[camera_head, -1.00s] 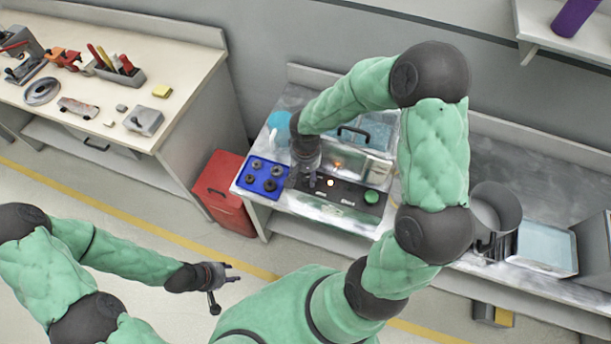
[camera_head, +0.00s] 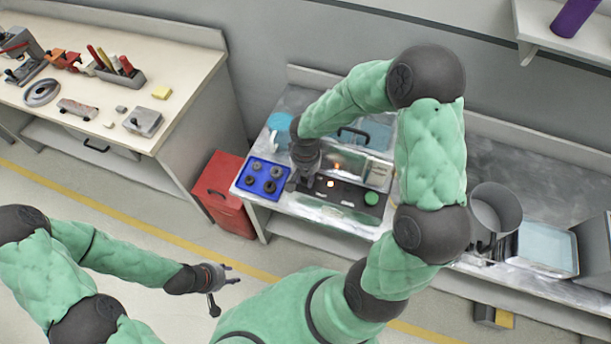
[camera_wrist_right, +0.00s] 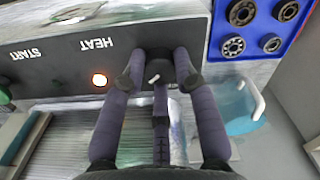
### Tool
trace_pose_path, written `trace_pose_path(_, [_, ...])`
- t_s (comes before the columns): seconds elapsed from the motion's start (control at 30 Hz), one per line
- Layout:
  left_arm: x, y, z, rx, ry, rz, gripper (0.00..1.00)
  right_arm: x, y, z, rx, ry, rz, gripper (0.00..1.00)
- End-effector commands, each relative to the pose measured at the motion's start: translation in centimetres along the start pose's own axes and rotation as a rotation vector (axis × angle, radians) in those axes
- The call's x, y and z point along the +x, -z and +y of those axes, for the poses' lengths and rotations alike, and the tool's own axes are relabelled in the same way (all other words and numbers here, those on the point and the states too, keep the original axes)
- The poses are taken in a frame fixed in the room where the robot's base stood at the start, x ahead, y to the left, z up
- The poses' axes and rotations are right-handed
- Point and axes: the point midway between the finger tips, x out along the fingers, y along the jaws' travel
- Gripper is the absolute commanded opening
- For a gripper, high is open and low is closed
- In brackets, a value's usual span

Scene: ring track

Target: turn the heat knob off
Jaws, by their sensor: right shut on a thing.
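The black heat knob (camera_wrist_right: 163,68) sits on the dark control panel (camera_wrist_right: 55,70), beside the upside-down HEAT lettering in the right wrist view. A small white mark shows on the knob, towards the gripper. My right gripper (camera_wrist_right: 160,80) has its fingers around the knob and is shut on it. In the head view my right gripper (camera_head: 298,184) is at the left end of the panel (camera_head: 345,195) and hides the knob. A round light (camera_wrist_right: 99,80) beside the knob glows orange. My left gripper (camera_head: 232,274) is open and empty, away from the bench.
A blue tray (camera_head: 262,177) with several dark rings lies left of the panel. A green button (camera_head: 371,198) is at the panel's right end. A light-blue jug (camera_head: 279,122) stands behind the tray. A grey pot (camera_head: 495,215) stands further right.

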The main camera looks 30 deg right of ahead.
Motion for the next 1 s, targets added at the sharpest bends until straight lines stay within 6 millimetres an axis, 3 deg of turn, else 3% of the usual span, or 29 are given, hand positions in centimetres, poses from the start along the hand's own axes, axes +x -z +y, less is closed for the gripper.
trace_pose_path(0.37, [-0.3, 0.0, 0.1, 0.000, 0.000, 0.000, 0.40, -0.2, 0.4, -0.1, -0.226, 0.002, 0.009, 0.00])
trace_pose_path(1.0, [-2.0, -0.1, 0.7, 0.000, 0.000, 0.000, 0.40, -0.4, 0.4, -0.3, -0.831, 0.000, 0.013, 0.00])
